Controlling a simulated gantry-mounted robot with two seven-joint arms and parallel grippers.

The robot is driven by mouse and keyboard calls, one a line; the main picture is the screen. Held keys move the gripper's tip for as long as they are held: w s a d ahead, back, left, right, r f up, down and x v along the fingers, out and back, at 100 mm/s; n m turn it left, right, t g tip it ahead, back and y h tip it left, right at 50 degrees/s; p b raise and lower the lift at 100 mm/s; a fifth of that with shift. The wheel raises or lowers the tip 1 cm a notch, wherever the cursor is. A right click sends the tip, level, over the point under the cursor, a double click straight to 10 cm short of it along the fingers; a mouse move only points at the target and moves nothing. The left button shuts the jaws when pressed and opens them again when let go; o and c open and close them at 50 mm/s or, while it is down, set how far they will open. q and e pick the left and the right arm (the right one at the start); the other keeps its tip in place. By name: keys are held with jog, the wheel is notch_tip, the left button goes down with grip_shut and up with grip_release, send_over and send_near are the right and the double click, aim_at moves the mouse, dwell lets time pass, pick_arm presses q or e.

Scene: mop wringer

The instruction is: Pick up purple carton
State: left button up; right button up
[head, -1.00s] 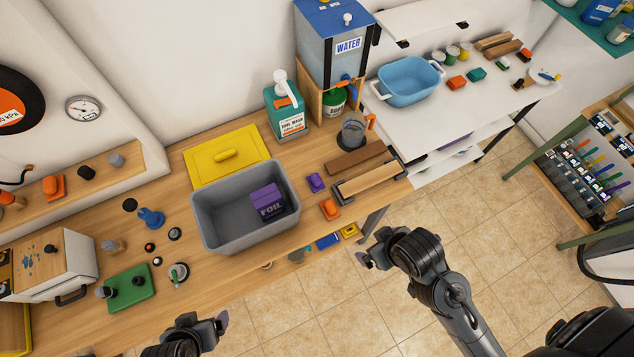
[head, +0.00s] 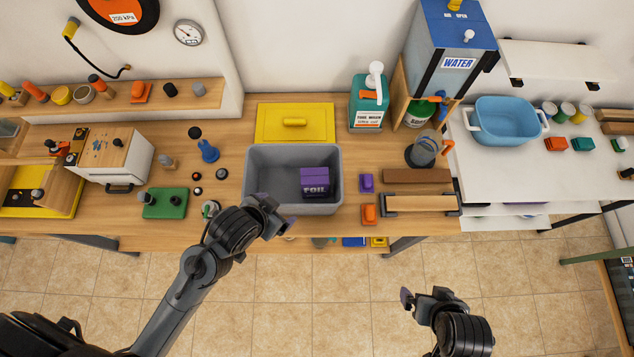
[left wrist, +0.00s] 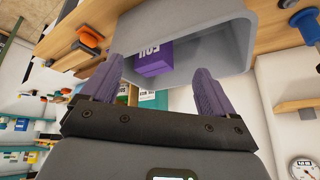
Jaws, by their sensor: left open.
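The purple carton (head: 315,181), marked FOIL, lies inside the grey bin (head: 264,200) on the wooden bench, toward the bin's right side. My left gripper (head: 277,213) is at the bin's front rim, to the front left of the carton and apart from it. In the left wrist view my left gripper (left wrist: 159,70) is open and empty, with the carton (left wrist: 154,66) beyond its purple fingers and part of it hidden. My right gripper (head: 422,297) is low in front of the bench, away from the bin; its jaw opening is unclear.
A yellow lid (head: 295,135) lies behind the bin. A blue funnel-like piece (head: 208,151) and a green board (head: 165,203) stand left. Floor in front is clear.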

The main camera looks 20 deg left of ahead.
aim_at(311, 176)
pick_arm(q)
jog(key=w+d+f+m+t+h+b, duration=0.1)
jog(key=w+d+f+m+h, duration=0.1)
jog(key=w+d+m+h, duration=0.45)
jog(key=w+d+f+m+h+b, duration=0.2)
jog(key=w+d+f+m+h, duration=0.15)
jog(key=w, duration=0.65)
jog(key=shift+g+h, duration=0.5)
jog(key=shift+g, duration=0.4)
jog(key=a+f, duration=0.1)
jog(key=a, duration=0.1)
jog(key=s+a+f+b, duration=0.1)
jog(key=a, duration=0.2)
jog(key=a+f, duration=0.1)
jog(key=a, duration=0.1)
jog(key=shift+s+a+f, duration=0.25)
jog(key=shift+a+f, duration=0.1)
jog(key=shift+f, duration=0.05)
jog(key=shift+a+f, duration=0.15)
jog(key=shift+a, duration=0.3)
jog(key=d, duration=0.1)
jog(key=w+d+f, duration=0.1)
jog(key=d, duration=0.1)
jog(key=shift+w+f+h, duration=0.1)
jog(key=shift+h, duration=0.2)
jog(key=shift+w+d+f, duration=0.15)
jog(key=shift+d+f, duration=0.15)
jog(key=shift+d, duration=0.15)
jog(key=c, duration=1.5)
